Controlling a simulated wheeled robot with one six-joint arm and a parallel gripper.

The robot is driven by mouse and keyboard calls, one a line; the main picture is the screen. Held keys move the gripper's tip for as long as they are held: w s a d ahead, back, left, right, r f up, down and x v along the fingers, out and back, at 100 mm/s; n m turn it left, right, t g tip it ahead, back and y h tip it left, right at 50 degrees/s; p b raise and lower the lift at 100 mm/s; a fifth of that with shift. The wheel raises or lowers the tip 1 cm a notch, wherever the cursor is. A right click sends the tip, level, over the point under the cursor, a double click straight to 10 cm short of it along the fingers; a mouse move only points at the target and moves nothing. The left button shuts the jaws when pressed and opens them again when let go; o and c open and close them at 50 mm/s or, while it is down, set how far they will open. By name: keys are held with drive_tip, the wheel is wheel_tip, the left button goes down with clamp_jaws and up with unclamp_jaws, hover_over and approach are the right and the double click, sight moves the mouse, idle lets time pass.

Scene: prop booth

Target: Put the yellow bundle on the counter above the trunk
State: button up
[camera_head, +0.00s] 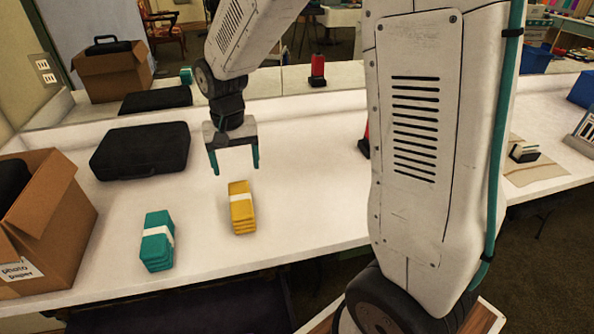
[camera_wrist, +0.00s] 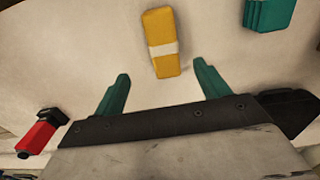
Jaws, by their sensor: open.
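A yellow bundle (camera_head: 242,207) with a white band lies on the white counter (camera_head: 310,215), near its front edge. My gripper (camera_head: 236,172) is open and empty above and just behind the bundle, fingers pointing down. In the wrist view the yellow bundle (camera_wrist: 160,40) appears ahead of and between the two teal fingertips (camera_wrist: 161,80), and I see no contact. A dark, flat-topped shape (camera_head: 190,312) shows below the counter's front edge; I cannot tell whether it is the trunk.
A teal bundle (camera_head: 157,241) lies left of the yellow one. A black case (camera_head: 141,151) lies behind, and a cardboard box (camera_head: 55,228) stands at left. A red object (camera_wrist: 37,138) stands on the counter, partly hidden by my arm in the head view. A mirror lines the back.

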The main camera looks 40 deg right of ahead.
drive_tip(key=s+d+r+n, duration=0.1)
drive_tip(key=s+r, duration=0.3)
drive_tip(key=s, duration=0.4)
drive_tip(key=s+d+r+n, duration=0.1)
drive_tip(key=s+r, duration=0.3)
drive_tip(key=s, duration=0.5)
drive_tip(key=s+r+n+t, duration=0.1)
drive_tip(key=s+r, duration=0.3)
drive_tip(key=s, duration=0.5)
drive_tip(key=shift+s+d+n, duration=0.15)
drive_tip(key=shift+d+n, duration=0.25)
drive_tip(key=shift+n, duration=0.2)
